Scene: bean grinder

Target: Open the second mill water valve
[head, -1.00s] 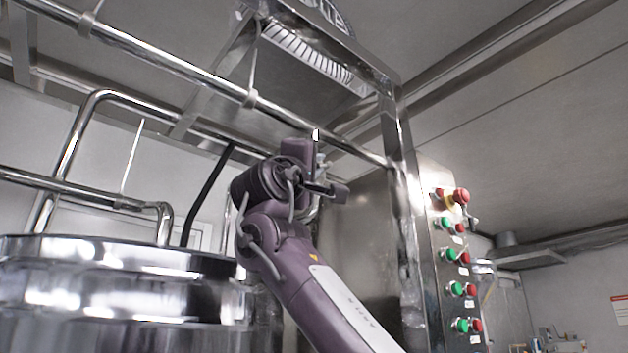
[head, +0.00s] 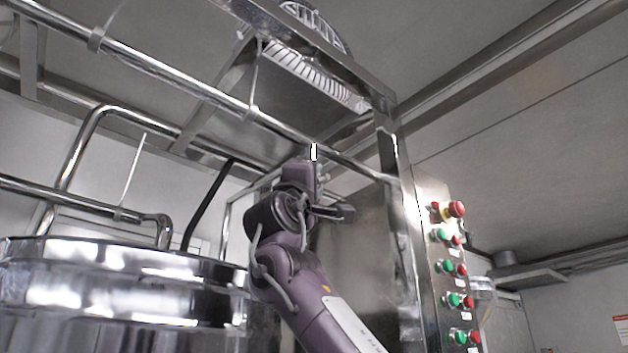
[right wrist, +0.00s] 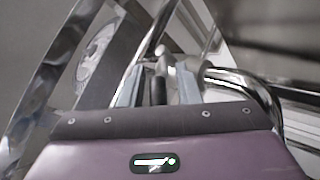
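My right gripper (head: 318,166) is raised beside the long steel pipe (head: 200,88), in front of the metal frame. In the right wrist view its two fingers (right wrist: 158,90) stand apart. A dark, narrow rod (right wrist: 159,90) shows between them with a gap on each side, and a pale rounded end (right wrist: 163,52) lies just beyond. This may be the valve's handle, but I cannot tell for certain. In the head view a small bright white piece (head: 313,152) shows at the fingertips. The valve body is not clear. My left gripper is out of view.
A large shiny steel vessel (head: 120,275) stands at lower left, with bent pipes (head: 75,165) above it. A control panel (head: 430,260) with red and green buttons is on the right. A vented steel housing (head: 310,75) hangs overhead. Curved pipework (right wrist: 245,80) is close to the hand.

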